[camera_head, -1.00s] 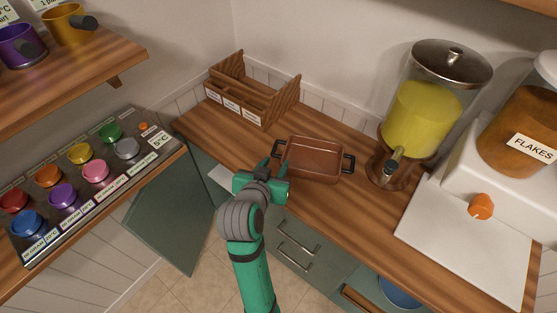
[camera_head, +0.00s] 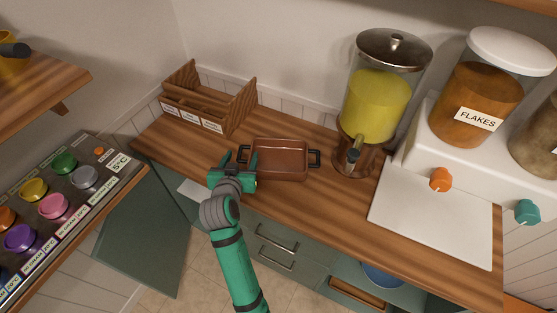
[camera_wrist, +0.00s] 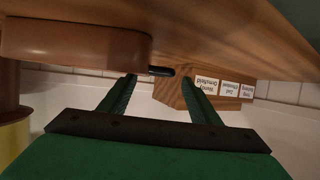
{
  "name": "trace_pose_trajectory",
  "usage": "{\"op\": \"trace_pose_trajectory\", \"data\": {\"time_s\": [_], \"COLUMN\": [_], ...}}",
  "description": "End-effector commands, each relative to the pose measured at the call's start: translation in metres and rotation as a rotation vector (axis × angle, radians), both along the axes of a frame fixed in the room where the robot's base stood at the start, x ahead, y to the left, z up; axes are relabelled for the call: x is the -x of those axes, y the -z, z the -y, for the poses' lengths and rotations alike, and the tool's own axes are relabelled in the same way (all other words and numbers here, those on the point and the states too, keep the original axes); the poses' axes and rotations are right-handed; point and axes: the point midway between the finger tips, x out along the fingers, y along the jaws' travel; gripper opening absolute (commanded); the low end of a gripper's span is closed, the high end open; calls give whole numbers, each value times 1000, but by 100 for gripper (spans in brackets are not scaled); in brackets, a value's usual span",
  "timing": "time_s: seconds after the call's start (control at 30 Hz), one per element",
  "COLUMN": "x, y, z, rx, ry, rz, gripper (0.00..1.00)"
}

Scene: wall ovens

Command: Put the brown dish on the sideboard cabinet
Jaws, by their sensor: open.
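The brown dish (camera_head: 280,160) is a rectangular pan with black handles at its left and right ends. It sits upright on the wooden counter top (camera_head: 330,200) of the green cabinet. My gripper (camera_head: 238,160) is open at the dish's left end, its fingers near the left handle. In the wrist view, the dish (camera_wrist: 75,42) fills the upper left. Its black handle (camera_wrist: 161,71) shows between and just beyond the fingertips of my open gripper (camera_wrist: 158,80). I cannot tell whether the fingers touch it.
A wooden rack (camera_head: 208,105) with labels stands behind my gripper at left. A yellow drink dispenser (camera_head: 375,100) stands right of the dish. Further right are a white board (camera_head: 430,225) and the flakes dispenser (camera_head: 480,100). A cabinet door (camera_head: 140,240) hangs open at lower left.

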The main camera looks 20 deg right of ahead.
Motion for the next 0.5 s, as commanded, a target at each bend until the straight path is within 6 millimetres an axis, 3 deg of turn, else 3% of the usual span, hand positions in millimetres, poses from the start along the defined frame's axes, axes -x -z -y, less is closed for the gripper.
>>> {"op": "trace_pose_trajectory", "data": {"time_s": [0.23, 0.5], "x": [-25, -29], "y": [11, 13], "z": [18, 20], "rx": [0, 0], "ry": [1, 1], "rz": [0, 0], "gripper": [57, 57]}}
